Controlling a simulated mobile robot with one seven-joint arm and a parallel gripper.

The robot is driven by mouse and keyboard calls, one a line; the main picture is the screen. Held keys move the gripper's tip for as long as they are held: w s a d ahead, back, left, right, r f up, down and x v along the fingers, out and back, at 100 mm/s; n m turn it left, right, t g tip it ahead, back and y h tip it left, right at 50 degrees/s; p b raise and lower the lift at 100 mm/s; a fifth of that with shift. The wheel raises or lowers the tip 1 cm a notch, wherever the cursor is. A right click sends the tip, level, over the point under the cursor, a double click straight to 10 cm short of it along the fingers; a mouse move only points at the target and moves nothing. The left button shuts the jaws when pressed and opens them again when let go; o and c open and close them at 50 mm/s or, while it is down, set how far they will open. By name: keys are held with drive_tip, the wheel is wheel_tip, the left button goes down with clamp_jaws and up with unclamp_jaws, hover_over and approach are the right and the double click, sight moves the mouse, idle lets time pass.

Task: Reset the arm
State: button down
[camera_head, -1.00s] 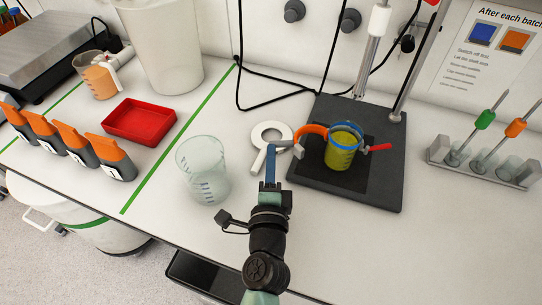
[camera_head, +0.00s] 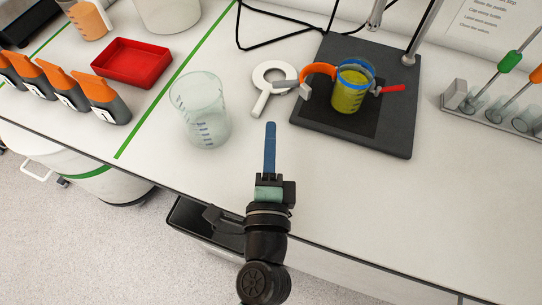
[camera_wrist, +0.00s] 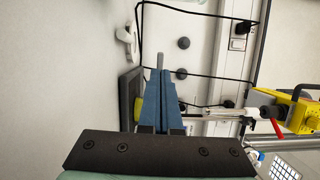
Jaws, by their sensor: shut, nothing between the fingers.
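My gripper (camera_head: 270,130) is shut and empty, its blue fingers together above the front part of the white bench. The fingers also show in the wrist view (camera_wrist: 165,72), pointing toward the wall. In the head view, the fingertips stand apart from the clear empty beaker (camera_head: 200,110) on their left.
A white ring-shaped tool (camera_head: 263,100) lies beside the stand. A red tray (camera_head: 133,62) and several grey bottles with orange caps (camera_head: 100,97) are at left. A tube rack (camera_head: 455,95) stands at right. The bench's right front is clear.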

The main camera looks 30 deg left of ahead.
drive_tip(key=shift+b+v, duration=0.55)
drive_tip(key=shift+v, duration=1.35)
drive_tip(key=shift+d, duration=0.15)
